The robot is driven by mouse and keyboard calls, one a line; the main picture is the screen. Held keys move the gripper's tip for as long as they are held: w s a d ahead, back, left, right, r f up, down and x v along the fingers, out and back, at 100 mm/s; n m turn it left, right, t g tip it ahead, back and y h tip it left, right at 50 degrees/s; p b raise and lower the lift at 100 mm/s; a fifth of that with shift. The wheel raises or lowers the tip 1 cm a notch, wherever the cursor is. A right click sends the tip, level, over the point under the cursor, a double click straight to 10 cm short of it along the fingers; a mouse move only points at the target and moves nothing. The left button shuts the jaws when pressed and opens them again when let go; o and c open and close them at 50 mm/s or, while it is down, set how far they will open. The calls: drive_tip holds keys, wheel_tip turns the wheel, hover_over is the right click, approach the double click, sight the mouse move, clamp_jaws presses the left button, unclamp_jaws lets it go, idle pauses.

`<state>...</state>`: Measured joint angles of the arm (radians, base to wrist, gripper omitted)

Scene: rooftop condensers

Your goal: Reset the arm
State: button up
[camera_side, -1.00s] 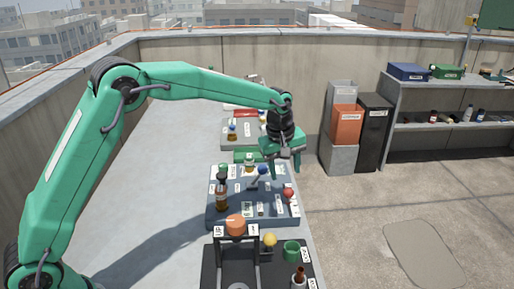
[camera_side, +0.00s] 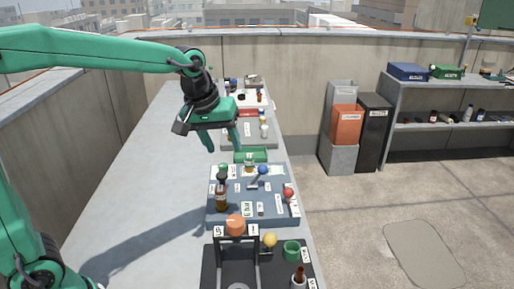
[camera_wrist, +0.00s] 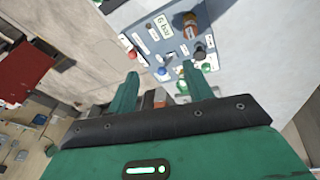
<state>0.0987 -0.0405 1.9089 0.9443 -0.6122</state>
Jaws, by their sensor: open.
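My gripper (camera_side: 221,142) is green with a dark wrist. In the side view it hangs in the air above the long grey bench (camera_side: 130,165), its fingers pointing down and spread apart with nothing between them. In the wrist view the two green fingers (camera_wrist: 163,92) also stand apart and empty. A blue-grey panel (camera_side: 233,205) with a blue knob (camera_side: 263,170), a red knob (camera_side: 289,192) and a brown bottle (camera_side: 221,196) lies nearer the camera than the gripper. Part of this panel shows beyond the fingers in the wrist view.
A dark board with an orange-topped part (camera_side: 236,225), a yellow ball (camera_side: 270,240) and a green ring (camera_side: 291,250) is at the front. More trays with small bottles line the bench behind. Bins (camera_side: 346,125) and a shelf (camera_side: 450,125) stand right. The bench's left side is clear.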

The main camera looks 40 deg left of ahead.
drive_tip(key=s+a+f+m+t, duration=0.1)
drive_tip(key=s+a+m, duration=0.1)
drive_tip(key=s, duration=0.7)
drive_tip(key=s+a+f+m, duration=0.1)
drive_tip(key=s+a+m, duration=0.1)
drive_tip(key=s, duration=0.7)
drive_tip(key=shift+s+m+t, duration=0.4)
drive_tip(key=shift+m, duration=0.5)
idle(0.7)
